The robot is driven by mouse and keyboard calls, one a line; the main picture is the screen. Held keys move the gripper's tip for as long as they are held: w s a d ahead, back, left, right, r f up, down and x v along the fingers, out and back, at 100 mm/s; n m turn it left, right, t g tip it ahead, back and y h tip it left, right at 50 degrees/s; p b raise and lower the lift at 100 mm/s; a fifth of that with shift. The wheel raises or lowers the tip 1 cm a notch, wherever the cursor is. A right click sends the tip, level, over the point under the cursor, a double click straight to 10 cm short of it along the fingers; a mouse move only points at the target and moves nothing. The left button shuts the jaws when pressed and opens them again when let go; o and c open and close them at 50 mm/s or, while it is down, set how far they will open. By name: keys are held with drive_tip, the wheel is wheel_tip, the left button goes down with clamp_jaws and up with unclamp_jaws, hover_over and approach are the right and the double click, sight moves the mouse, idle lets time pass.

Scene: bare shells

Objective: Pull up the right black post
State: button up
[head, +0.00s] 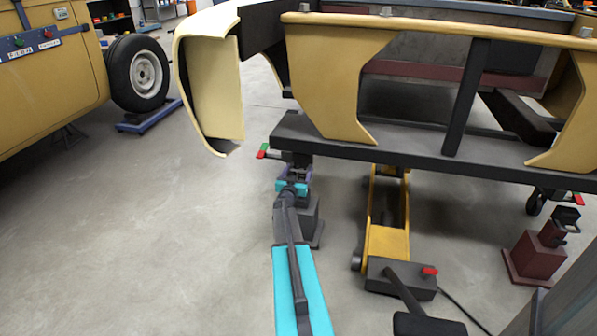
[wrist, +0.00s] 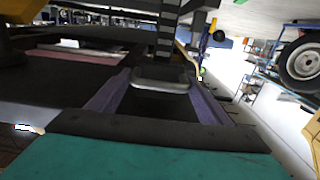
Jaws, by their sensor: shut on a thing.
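A black post (head: 300,160) rises from a dark grey stand (head: 311,228) under the near left corner of the car frame (head: 365,152). In the wrist view a black toothed post (wrist: 167,38) stands upright just beyond the fingers. My gripper (head: 295,175) is at this post, its purple fingers on either side. In the wrist view the gripper (wrist: 160,78) is shut on a grey block at the post; the exact contact is partly hidden. A second black post (head: 560,222) stands in a dark red stand (head: 533,258) at the far right, apart from my gripper.
A yellow floor jack (head: 387,235) stands right of my arm under the frame. A cream fender panel (head: 216,85) overhangs at upper left. A yellow body with a wheel (head: 140,72) is at far left. The floor at left is clear.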

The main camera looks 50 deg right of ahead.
drive_tip(key=o, duration=1.2)
drive_tip(key=shift+s+d+r, duration=0.15)
drive_tip(key=shift+s+d, duration=0.1)
drive_tip(key=shift+s, duration=0.05)
drive_tip(key=shift+w+a, duration=0.1)
drive_tip(key=shift+a, duration=0.2)
drive_tip(key=shift+p+v, duration=0.95)
drive_tip(key=shift+v, duration=5.85)
drive_tip(key=shift+w, duration=0.1)
